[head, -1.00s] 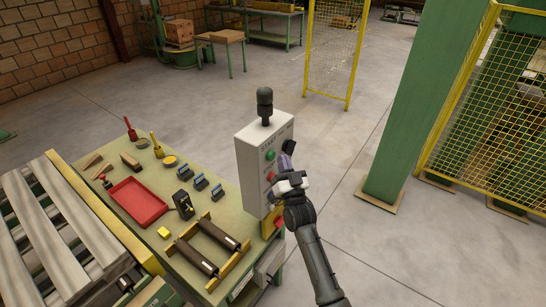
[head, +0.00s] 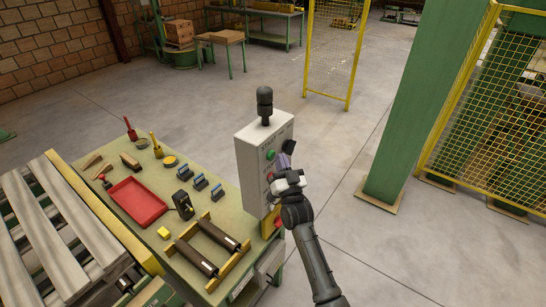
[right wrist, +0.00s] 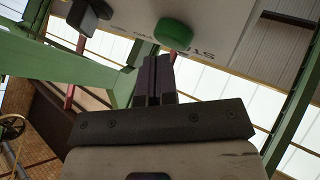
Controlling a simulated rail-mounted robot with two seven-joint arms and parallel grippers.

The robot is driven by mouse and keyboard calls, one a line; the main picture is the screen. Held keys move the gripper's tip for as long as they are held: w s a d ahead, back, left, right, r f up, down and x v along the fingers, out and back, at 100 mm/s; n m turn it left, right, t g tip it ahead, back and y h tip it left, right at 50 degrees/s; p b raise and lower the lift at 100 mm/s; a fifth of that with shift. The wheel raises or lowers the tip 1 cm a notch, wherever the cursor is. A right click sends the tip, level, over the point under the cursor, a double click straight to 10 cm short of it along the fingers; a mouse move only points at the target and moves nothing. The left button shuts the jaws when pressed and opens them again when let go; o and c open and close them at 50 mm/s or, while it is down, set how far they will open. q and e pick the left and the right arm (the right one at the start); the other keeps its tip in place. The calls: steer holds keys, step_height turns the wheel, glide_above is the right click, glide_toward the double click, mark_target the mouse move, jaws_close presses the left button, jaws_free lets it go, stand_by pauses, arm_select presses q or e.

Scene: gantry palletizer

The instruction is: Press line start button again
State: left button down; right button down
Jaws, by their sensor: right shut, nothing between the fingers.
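The grey-white control box (head: 252,165) stands at the right end of the workbench, with a black lamp-like part (head: 264,105) on top. Its green button (head: 270,154) is on the face toward my right arm, by the START lettering; it also shows large in the right wrist view (right wrist: 173,33). My right gripper (head: 285,159) is shut and empty, close in front of that face. In the right wrist view its dark fingertips (right wrist: 157,62) point toward the panel just below the green button, seemingly apart from it. A red button lower on the face is mostly hidden by the gripper. My left gripper is out of view.
A black knob (head: 289,146) sticks out of the panel beside the fingers. The workbench (head: 208,222) holds a red tray (head: 137,203), several tools and two rollers. A green column (head: 408,110) and yellow mesh fence stand right; the floor between is clear.

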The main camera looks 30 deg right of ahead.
steer(key=shift+w, duration=0.1)
stand_by(0.4)
steer(key=shift+w+a, duration=0.2)
steer(key=shift+w, duration=0.15)
stand_by(0.3)
steer(key=shift+s+d, duration=0.1)
steer(key=shift+s, duration=0.05)
steer(key=shift+s+d+p, duration=0.2)
steer(key=shift+s+p, duration=0.1)
steer(key=shift+s, duration=0.4)
steer(key=shift+s+d+p, duration=0.3)
steer(key=shift+s+p, duration=0.15)
steer(key=shift+s, duration=0.35)
steer(key=shift+s+d+p, duration=0.3)
steer(key=shift+s+p, duration=0.15)
steer(key=shift+s, duration=0.3)
steer(key=shift+s+d+p, duration=0.3)
steer(key=shift+s+p, duration=0.15)
steer(key=shift+s, duration=0.35)
